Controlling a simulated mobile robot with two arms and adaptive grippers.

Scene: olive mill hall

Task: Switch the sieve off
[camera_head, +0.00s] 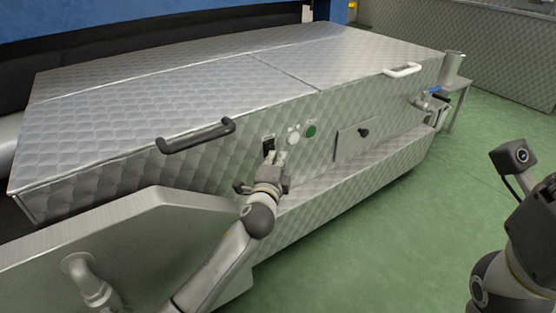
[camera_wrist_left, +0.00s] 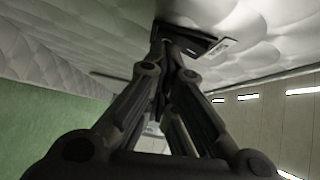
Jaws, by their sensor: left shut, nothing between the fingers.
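The sieve (camera_head: 200,90) is a long machine of quilted steel with two lids. Its front face carries a black switch (camera_head: 268,143), a white round control (camera_head: 293,137) and a green round button (camera_head: 311,130). My left gripper (camera_head: 274,157) is shut and empty, its fingertips just below and in front of the black switch. In the left wrist view, the shut left gripper (camera_wrist_left: 165,48) reaches the black switch (camera_wrist_left: 190,38), which has a pale label beside it. The fingers partly cover the switch; I cannot tell whether they touch it or which way it is set.
A black handle (camera_head: 196,137) and a white handle (camera_head: 402,70) stick out from the lid edges. A small hatch (camera_head: 351,140) with a black knob is right of the controls. A steel ledge runs below. Green floor (camera_head: 390,240) is clear on the right, beside my right arm.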

